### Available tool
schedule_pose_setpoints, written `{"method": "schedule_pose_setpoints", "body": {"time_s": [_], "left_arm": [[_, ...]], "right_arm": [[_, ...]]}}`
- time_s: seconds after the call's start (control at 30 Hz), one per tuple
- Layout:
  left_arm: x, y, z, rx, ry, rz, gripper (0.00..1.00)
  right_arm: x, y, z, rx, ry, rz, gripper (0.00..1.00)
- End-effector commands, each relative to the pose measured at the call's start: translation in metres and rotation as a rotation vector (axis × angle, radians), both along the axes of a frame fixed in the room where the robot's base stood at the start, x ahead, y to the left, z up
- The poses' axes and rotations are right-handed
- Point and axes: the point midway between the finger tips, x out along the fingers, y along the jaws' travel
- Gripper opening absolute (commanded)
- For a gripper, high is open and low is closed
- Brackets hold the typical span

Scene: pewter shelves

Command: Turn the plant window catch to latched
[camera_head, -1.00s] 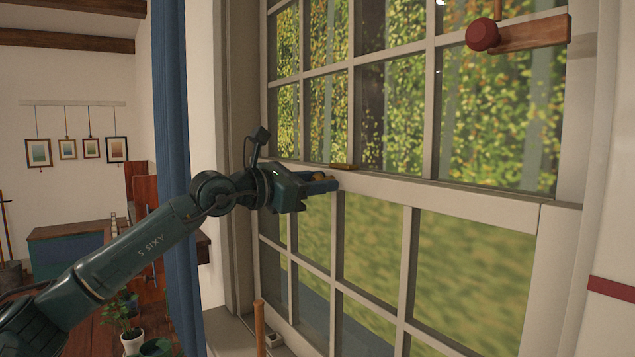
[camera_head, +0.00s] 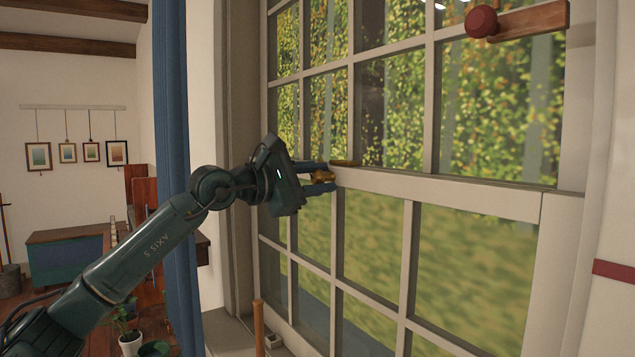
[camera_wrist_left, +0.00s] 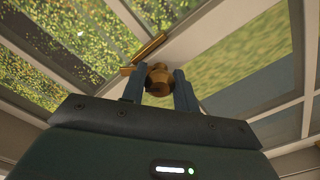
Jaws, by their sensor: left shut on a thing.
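The window catch is a small brass piece (camera_head: 322,176) on the window's middle rail (camera_head: 440,194); it also shows in the left wrist view (camera_wrist_left: 158,78). A brass plate or bar (camera_wrist_left: 147,48) lies beside it, at the upper sash. My left gripper (camera_head: 318,179) is shut on the brass catch, with one blue finger on each side of it. The fingers hide part of the catch, and I cannot tell whether it is latched. My right gripper is not in view.
A red knob on a wooden piece (camera_head: 482,21) is at the upper right. A blue curtain (camera_head: 170,150) hangs left of the window. A wooden handle (camera_head: 259,325) stands by the sill. A potted plant (camera_head: 130,340) is at the lower left.

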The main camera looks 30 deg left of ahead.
Motion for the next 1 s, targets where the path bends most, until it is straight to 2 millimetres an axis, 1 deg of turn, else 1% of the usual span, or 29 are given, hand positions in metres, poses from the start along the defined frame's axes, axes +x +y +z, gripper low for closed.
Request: {"method": "schedule_pose_setpoints", "body": {"time_s": [0.6,0.8,1.0], "left_arm": [[-0.0003,-0.0004,-0.0003,0.536,-0.224,0.000,0.07],[-0.0002,-0.0005,-0.0006,0.681,-0.283,0.000,0.07],[-0.0002,-0.0006,-0.0008,0.786,-0.327,0.000,0.07]], "right_arm": [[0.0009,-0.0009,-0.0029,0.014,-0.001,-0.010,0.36],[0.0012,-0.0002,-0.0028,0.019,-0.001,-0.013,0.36],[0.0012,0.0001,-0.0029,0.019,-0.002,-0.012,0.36]]}}
